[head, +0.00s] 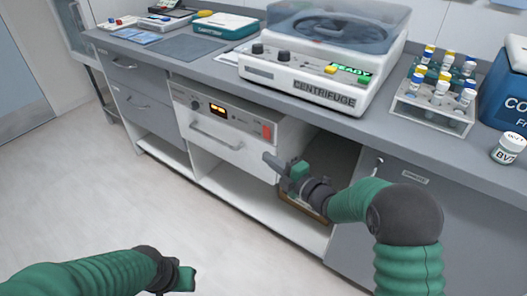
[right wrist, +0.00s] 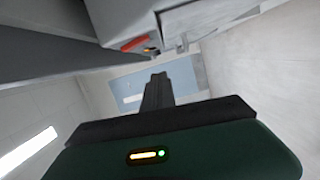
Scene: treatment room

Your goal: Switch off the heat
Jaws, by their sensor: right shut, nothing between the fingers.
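A white heating unit (head: 225,146) with a front handle sits in the bay under the counter. Its grey panel has a dark knob (head: 195,105), a lit orange display (head: 218,110) and a red switch (head: 267,131) at the right end. My right gripper (head: 268,159) is shut and empty, just below the red switch in the picture and apart from it. In the right wrist view the red switch (right wrist: 134,44) shows above and left of the shut fingers (right wrist: 158,78). My left gripper (head: 184,281) is low at the left, over the floor; its fingers cannot be made out.
The grey counter edge (head: 235,81) overhangs the unit. A centrifuge (head: 300,88) and a tube rack (head: 432,112) stand on top. An open bay (head: 333,150) and a grey cabinet door (head: 385,168) are right of the unit. The floor in front is clear.

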